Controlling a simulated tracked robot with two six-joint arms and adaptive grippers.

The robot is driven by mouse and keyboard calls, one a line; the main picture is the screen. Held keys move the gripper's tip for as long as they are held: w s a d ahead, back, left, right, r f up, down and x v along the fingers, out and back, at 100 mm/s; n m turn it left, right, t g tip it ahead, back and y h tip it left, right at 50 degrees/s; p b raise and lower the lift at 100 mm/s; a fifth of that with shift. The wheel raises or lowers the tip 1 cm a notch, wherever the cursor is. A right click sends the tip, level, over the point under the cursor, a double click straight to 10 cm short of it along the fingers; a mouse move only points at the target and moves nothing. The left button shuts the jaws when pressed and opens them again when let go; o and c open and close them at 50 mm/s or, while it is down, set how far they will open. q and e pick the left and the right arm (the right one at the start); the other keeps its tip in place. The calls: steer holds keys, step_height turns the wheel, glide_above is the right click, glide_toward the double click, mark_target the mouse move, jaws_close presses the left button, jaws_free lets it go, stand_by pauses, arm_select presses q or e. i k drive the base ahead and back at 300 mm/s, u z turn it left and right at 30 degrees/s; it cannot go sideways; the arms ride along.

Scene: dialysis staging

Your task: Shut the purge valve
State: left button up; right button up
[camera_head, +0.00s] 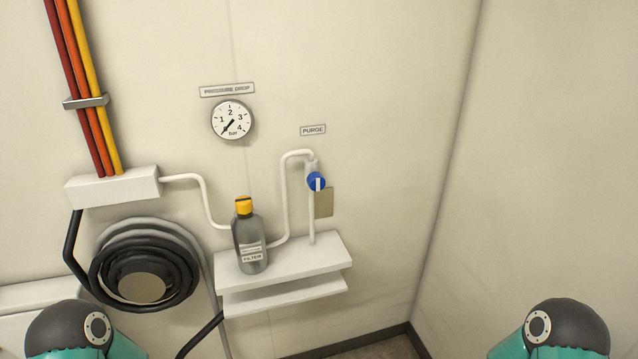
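The purge valve (316,181) is a round blue knob with a white bar, on a white pipe on the wall below the PURGE label (313,130). The white bar looks about upright, in line with the pipe (311,218) running down below it. A tan plate (324,202) is on the wall behind the valve, at its lower right. Nothing touches the knob. Only rounded dark and teal parts of my two arms show, in the bottom left and bottom right corners. Neither gripper is in view.
A grey filter bottle (250,247) with a yellow cap stands on a white shelf (328,253) below the valve. A pressure gauge (232,120) hangs upper left, its needle pointing lower left. A coiled black hose (182,283) is at left. The wall right of the valve is clear.

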mark_target(316, 181)
steer(key=u, duration=0.05)
steer(key=i, duration=1)
steer(key=z, duration=0.1)
